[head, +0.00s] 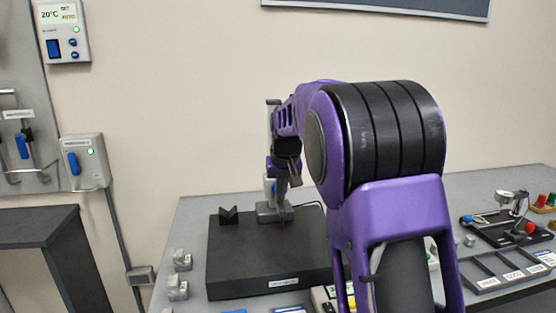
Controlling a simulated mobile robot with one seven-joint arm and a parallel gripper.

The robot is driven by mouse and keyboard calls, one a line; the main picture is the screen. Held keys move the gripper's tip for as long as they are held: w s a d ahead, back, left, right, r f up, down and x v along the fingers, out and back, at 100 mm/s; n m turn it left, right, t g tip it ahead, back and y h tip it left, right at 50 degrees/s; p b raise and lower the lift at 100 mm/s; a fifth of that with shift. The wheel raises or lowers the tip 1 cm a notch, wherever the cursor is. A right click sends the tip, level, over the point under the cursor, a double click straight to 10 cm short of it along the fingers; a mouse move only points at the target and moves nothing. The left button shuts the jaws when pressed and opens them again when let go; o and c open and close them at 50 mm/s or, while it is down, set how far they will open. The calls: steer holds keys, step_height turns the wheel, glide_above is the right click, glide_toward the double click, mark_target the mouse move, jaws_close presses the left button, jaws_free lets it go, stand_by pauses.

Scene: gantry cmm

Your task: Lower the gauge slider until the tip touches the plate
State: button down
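The dark plate (240,262) lies on the grey bench left of my arm, with a small label on its front edge. The gauge stands upright at the plate's back right; its grey base (270,214) and the top of its column (272,106) show. My purple arm hides much of the column. My gripper (288,178) is at the gauge, around the middle of its height. The fingers are small and partly hidden, so I cannot tell whether they grip the slider. The slider and tip cannot be made out clearly, nor any gap to the plate.
A dark V-shaped block (228,215) stands on the plate's back left. Small grey blocks (179,288) sit left of the plate. A black tray (502,231) and a compartmented tray (490,272) lie on the right. The plate's front left is clear.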

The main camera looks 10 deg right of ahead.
mark_target(281, 204)
steer(key=shift+f+b, duration=0.3)
steer(key=shift+f, duration=1.65)
stand_by(0.3)
steer(key=shift+r+p, duration=2.85)
steer(key=shift+r, duration=0.75)
